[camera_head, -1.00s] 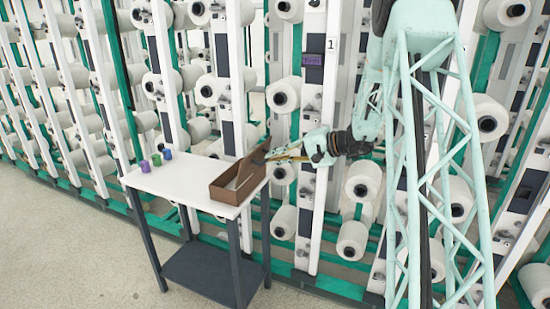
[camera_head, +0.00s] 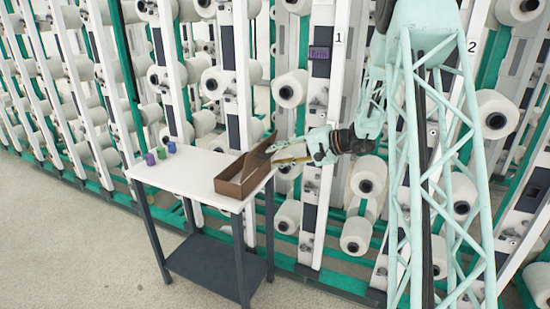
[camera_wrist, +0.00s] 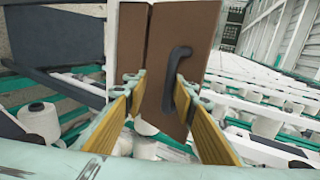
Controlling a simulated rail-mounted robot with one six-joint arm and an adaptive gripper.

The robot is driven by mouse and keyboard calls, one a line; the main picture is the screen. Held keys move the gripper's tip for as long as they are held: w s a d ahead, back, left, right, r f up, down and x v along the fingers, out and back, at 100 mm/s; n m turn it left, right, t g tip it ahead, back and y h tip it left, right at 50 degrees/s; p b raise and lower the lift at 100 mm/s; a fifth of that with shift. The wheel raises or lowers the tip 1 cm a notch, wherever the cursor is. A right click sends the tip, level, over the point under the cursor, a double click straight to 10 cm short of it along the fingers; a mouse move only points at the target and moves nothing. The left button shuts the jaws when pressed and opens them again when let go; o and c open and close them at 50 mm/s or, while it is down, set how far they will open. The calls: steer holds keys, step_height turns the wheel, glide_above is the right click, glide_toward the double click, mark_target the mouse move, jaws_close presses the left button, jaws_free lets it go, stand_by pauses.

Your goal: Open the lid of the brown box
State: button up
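The brown box (camera_head: 243,187) stands at the right end of the white table. Its lid (camera_head: 259,157) is raised and tilted up along the far side, so part of the dark inside shows in the head view. In the wrist view the lid (camera_wrist: 199,45) faces me and bears a dark curved handle (camera_wrist: 177,79). My gripper (camera_head: 275,160) is just right of the lid. In the wrist view its two yellow fingers (camera_wrist: 160,84) are apart, with the handle between them, nearer the right finger. Contact with the handle cannot be told.
The white table (camera_head: 185,172) also bears several small purple, green and blue cylinders (camera_head: 161,154) at its left end. Creel posts and white yarn cones (camera_head: 291,89) stand close behind the table and around my arm. The floor (camera_head: 70,240) in front is clear.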

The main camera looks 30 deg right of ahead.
steer(key=shift+s+d, duration=0.15)
steer(key=shift+d, duration=0.1)
steer(key=v, duration=1.1)
steer(key=shift+s+r, duration=0.2)
steer(key=shift+r, duration=0.05)
steer(key=shift+d, duration=0.1)
stand_by(0.5)
